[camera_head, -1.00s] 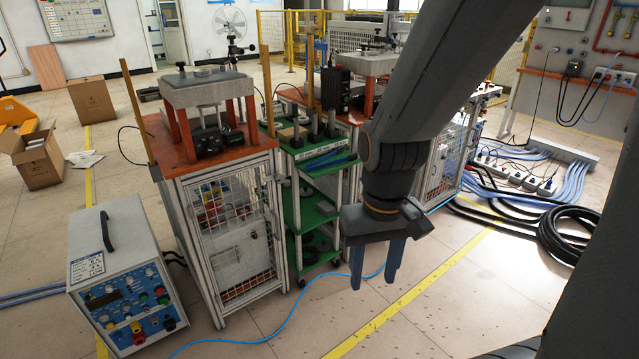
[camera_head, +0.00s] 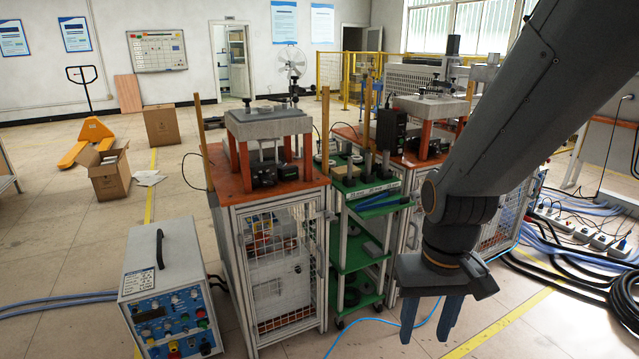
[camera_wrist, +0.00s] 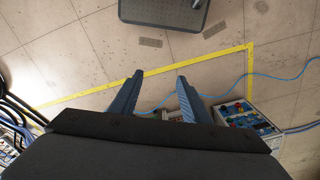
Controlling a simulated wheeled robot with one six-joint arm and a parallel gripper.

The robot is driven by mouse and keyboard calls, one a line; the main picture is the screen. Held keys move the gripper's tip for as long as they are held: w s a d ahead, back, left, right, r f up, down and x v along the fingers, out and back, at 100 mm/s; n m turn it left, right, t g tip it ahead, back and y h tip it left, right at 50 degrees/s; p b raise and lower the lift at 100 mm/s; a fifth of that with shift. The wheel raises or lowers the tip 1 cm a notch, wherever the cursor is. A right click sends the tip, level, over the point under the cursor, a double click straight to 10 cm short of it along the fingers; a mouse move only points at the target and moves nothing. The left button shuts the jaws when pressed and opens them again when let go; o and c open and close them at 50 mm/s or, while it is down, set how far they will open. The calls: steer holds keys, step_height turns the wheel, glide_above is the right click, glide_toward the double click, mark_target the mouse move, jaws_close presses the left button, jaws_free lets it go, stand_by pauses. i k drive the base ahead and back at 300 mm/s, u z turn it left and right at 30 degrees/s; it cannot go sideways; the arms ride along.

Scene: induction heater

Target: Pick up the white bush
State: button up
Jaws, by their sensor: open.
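I cannot make out the white bush for certain in either view. The green trolley (camera_head: 350,258) stands between two workbenches, with dark posts and small light-coloured parts on its top tier, too small to identify. My gripper (camera_head: 427,327) hangs pointing down in front and to the right of the trolley in the head view, open and empty. In the wrist view its two blue fingers (camera_wrist: 160,77) are apart, with bare floor beyond them.
The left workbench (camera_head: 268,168) carries a heavy press-like fixture. A power unit (camera_head: 165,285) with knobs stands on the floor at front left. Black cables (camera_head: 570,270) and a blue hose (camera_head: 372,322) lie on the floor. Open floor lies at left.

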mark_target(270, 109)
steer(key=z, duration=0.05)
steer(key=i, duration=0.95)
